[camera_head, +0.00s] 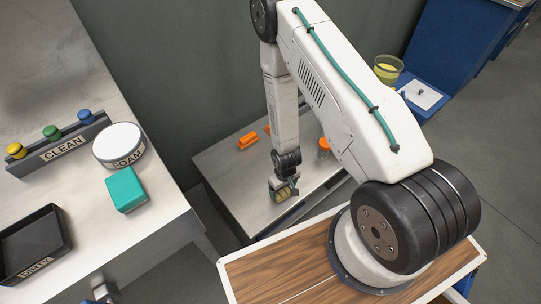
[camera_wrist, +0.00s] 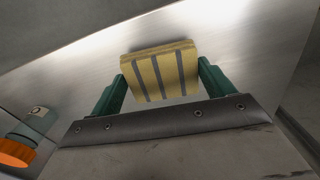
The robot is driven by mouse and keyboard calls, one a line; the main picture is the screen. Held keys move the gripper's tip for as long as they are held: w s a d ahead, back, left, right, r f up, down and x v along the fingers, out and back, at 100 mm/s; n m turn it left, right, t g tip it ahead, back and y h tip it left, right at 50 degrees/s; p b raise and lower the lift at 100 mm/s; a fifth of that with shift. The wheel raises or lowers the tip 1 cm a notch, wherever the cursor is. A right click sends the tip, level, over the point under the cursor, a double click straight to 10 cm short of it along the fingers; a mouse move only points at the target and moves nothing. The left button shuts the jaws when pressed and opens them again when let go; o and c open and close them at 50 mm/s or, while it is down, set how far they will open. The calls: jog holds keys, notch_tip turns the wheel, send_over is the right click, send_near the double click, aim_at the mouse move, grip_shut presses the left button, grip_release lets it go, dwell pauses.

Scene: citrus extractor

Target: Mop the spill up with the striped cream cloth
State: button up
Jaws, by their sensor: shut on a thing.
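The striped cream cloth (camera_wrist: 160,74) is a folded yellowish-cream pad with dark grey stripes, seen in the wrist view between two green fingers. My gripper (camera_wrist: 162,82) is shut on it. In the head view my gripper (camera_head: 283,189) is low over the near part of the small metal table (camera_head: 225,165), with the cloth (camera_head: 281,194) at its tip. I cannot tell whether the cloth touches the metal. No spill can be made out clearly in either view.
Orange pieces (camera_head: 248,141) lie at the table's back, and an orange-topped jar (camera_head: 323,147) stands right of my arm. On the left bench are a CLEAN rack (camera_head: 62,147), a FOAM tub (camera_head: 118,146), a green block (camera_head: 126,189) and a DIRTY tray (camera_head: 36,244).

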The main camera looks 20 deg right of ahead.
jog(key=shift+d+r, duration=0.1)
jog(key=shift+r, duration=3.2)
